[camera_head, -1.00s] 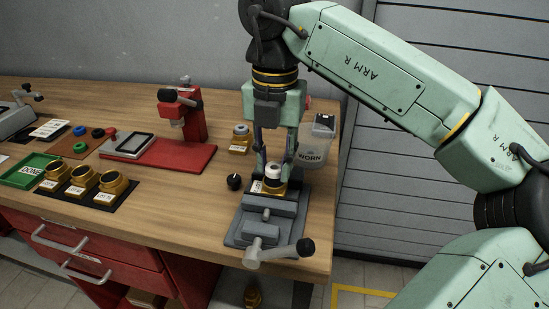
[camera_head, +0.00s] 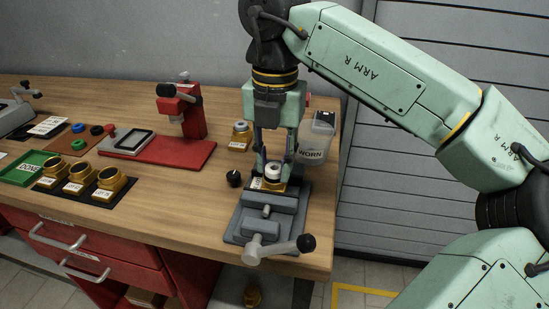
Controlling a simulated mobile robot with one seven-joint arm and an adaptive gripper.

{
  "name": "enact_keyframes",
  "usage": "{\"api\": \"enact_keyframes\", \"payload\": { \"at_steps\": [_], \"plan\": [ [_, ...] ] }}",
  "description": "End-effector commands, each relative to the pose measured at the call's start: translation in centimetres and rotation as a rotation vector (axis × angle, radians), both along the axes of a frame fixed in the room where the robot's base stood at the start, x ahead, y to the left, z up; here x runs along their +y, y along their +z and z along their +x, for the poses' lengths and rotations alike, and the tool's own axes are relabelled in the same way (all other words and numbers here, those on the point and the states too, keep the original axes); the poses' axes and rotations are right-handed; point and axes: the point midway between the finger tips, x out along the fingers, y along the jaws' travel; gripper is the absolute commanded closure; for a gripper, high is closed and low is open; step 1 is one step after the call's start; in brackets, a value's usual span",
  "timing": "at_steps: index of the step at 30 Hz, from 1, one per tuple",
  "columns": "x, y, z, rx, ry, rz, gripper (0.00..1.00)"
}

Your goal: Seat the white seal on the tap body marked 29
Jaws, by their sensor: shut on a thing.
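My gripper (camera_head: 273,166) points straight down over the grey vise near the bench's right end. Its fingers are shut on a white seal (camera_head: 272,168), a small ring with a dark middle. The seal is right at the top of a brass tap body (camera_head: 270,185) held in the vise (camera_head: 266,213). I cannot tell whether the seal touches its seat. A pale label shows on the left of this tap body, but its marking is too small to read. The fingers hide part of the seal's sides.
Several brass tap bodies (camera_head: 112,180) stand on a black mat at the left, beside a green DONE tray (camera_head: 28,167). A red press (camera_head: 190,115) stands behind. A WORN tub (camera_head: 316,140) stands close right of my gripper. A black knob (camera_head: 234,179) lies left of the vise.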

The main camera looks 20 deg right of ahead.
Motion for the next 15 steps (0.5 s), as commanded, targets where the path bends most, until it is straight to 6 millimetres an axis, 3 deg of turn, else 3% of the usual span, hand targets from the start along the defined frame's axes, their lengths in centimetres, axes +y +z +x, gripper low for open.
{"api": "enact_keyframes", "payload": {
  "at_steps": [15],
  "plan": [
    [-0.02,-0.65,0.01,0.0,0.0,0.0,0.84]
  ]
}}
